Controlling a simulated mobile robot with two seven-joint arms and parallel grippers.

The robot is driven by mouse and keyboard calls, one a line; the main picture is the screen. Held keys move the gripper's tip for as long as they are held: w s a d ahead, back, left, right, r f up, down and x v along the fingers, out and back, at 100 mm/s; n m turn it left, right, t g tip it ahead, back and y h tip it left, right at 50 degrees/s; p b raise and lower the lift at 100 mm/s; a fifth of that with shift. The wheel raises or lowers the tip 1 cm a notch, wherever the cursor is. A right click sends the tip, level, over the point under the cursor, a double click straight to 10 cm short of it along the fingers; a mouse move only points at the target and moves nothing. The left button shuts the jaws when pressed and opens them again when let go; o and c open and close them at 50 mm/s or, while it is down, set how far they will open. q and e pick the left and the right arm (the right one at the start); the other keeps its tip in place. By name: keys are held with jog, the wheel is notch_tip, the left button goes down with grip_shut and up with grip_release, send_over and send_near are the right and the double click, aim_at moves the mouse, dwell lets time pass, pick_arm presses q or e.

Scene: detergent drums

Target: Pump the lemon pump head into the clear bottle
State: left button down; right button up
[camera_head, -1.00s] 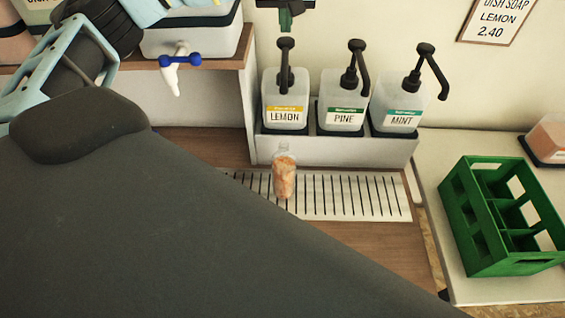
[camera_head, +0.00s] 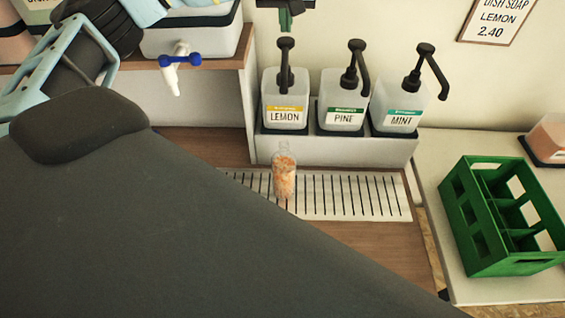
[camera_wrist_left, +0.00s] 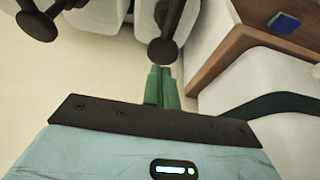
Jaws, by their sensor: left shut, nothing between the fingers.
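The lemon dispenser (camera_head: 285,90) has a black pump head (camera_head: 286,43) standing tall. This pump head also shows in the left wrist view (camera_wrist_left: 163,50), just beyond my fingertips. The clear bottle (camera_head: 285,175) stands on the slotted drip tray (camera_head: 350,195) in front of the lemon dispenser and holds orange contents. My left gripper (camera_head: 286,22) is at the top edge of the head view, above the lemon pump head. Its green fingers (camera_wrist_left: 162,88) are shut and empty. Whether they touch the pump head is unclear. My right gripper is out of view.
The pine (camera_head: 343,90) and mint (camera_head: 402,95) dispensers stand to the right in the same white rack (camera_head: 340,150). A green crate (camera_head: 475,245) is on the right-hand counter. A white tap with a blue handle (camera_head: 180,62) hangs at the left. My dark arm hides the lower left.

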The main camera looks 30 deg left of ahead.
aim_at(286, 42)
pick_arm(q)
jog(key=shift+f, duration=0.1)
jog(key=shift+f+b, duration=0.4)
jog(key=shift+f, duration=2.4)
jog(key=shift+r, duration=0.1)
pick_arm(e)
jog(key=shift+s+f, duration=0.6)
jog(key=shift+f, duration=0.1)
pick_arm(q)
jog(key=shift+r+p, duration=0.8)
jog(key=shift+r, duration=2.05)
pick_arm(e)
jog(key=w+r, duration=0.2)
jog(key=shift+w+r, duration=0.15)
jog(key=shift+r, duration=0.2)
pick_arm(q)
jog(key=shift+f, duration=0.1)
